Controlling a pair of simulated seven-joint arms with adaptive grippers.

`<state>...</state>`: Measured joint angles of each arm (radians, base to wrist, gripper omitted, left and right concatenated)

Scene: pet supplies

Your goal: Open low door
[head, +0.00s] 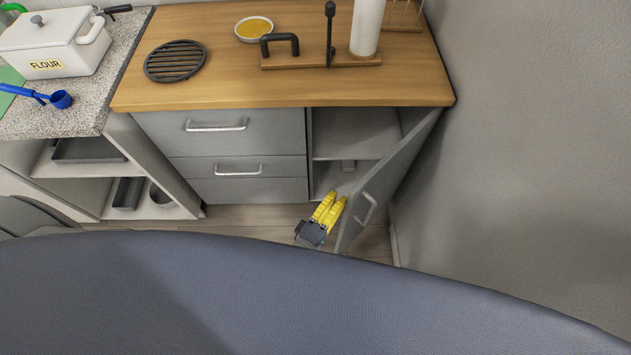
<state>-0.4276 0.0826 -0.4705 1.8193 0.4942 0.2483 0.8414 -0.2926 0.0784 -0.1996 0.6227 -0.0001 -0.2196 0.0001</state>
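The low door (378,190) is a grey cabinet door at the right end of the wooden-topped unit. It stands swung well out from the cabinet, with its metal handle (366,208) on the face toward the right. The cabinet opening (350,135) shows a shelf inside. My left gripper (335,197) has yellow fingers close together, with nothing seen between them. It is low in front of the opening, on the inner side of the door beside its free edge. I cannot tell whether it touches the door. My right gripper is not in view.
Two shut drawers (238,150) are left of the opening. A grey wall (530,130) stands close on the right. The wooden counter (210,85) holds a trivet (175,62), a bowl (254,28) and a paper roll stand (368,25). A flour box (55,43) is at the left.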

